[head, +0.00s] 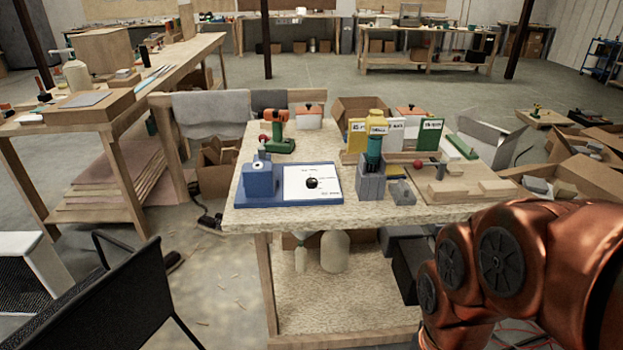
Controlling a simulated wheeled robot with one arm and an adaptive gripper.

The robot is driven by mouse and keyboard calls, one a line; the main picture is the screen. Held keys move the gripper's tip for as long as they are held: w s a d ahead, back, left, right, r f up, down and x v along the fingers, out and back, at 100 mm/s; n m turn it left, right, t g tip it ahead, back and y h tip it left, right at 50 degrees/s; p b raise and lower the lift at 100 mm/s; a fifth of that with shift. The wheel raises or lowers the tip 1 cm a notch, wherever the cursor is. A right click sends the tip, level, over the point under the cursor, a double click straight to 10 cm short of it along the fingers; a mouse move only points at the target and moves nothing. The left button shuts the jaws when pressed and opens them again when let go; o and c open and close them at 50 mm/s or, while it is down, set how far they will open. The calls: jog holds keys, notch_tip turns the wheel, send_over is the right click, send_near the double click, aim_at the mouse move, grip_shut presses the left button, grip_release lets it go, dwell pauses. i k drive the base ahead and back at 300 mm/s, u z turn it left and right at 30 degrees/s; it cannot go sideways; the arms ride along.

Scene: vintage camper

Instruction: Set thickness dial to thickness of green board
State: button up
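A black dial knob (312,183) sits on a white panel (305,172) on a blue base near the front left of the workbench. The panel has small print that I cannot read. A blue block-shaped part (260,180) stands on the same base, left of the panel. A green upright board (430,133) with a pale label stands at the right end of a wooden rack at the back of the bench. The label is too small to read surely. My copper-coloured arm fills the lower right, and its gripper is out of view.
The workbench (240,216) also holds a yellow board (356,137), white boards, a green-and-orange drill (278,135), grey blocks (371,184) and a wooden tray (455,188). A black chair (110,290) stands at lower left. Open boxes crowd the right side.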

aim_at(310, 183)
jog(key=k, duration=0.5)
jog(key=u, duration=0.55)
jog(key=i, duration=1.4)
jog(key=z, duration=0.55)
